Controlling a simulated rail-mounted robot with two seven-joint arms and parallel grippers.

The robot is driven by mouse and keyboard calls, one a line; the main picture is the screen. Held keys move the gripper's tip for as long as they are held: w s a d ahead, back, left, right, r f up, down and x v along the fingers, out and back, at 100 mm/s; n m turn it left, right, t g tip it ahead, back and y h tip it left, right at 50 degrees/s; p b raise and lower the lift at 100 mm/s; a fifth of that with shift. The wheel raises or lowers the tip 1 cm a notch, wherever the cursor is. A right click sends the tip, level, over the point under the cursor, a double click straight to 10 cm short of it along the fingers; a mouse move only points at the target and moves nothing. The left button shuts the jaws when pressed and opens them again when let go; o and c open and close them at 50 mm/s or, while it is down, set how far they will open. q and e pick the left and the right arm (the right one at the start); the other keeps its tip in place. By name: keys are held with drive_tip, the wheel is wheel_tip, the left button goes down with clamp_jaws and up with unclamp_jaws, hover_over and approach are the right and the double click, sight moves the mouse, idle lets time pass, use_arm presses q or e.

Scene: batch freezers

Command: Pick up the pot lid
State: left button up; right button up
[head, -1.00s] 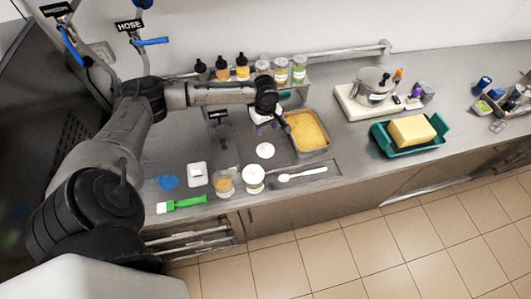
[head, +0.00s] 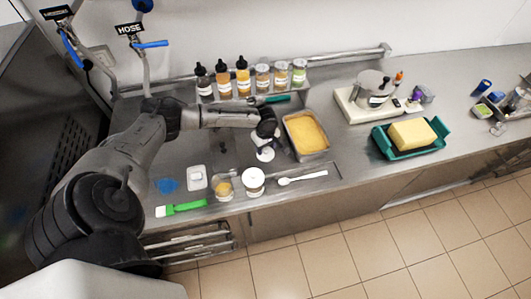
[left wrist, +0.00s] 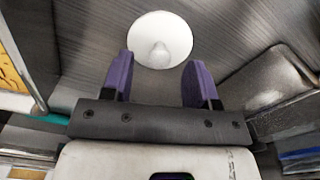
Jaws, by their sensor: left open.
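A round white lid with a small raised knob, the pot lid, lies on the steel counter. It shows whole in the left wrist view (left wrist: 162,40), and in the head view (head: 265,156) it is partly covered by my left gripper. My left gripper (left wrist: 158,75) is open, with two purple fingers apart and nothing between them. The lid lies just beyond the fingertips, roughly centred between them. In the head view my left gripper (head: 264,141) hangs over the lid; contact cannot be made out. My right gripper is not in view.
A metal tray of yellow food (head: 325,147) stands close right of the lid. A white tub (head: 253,178), a jar (head: 224,186) and a white spoon (head: 303,178) lie nearer the front edge. Bottles (head: 243,80) line the back. A steel pot (head: 372,84) stands farther right.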

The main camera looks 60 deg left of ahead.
use_arm(q)
drive_tip(key=shift+f, duration=1.1)
drive_tip(key=c, duration=1)
drive_tip(key=shift+r, duration=0.15)
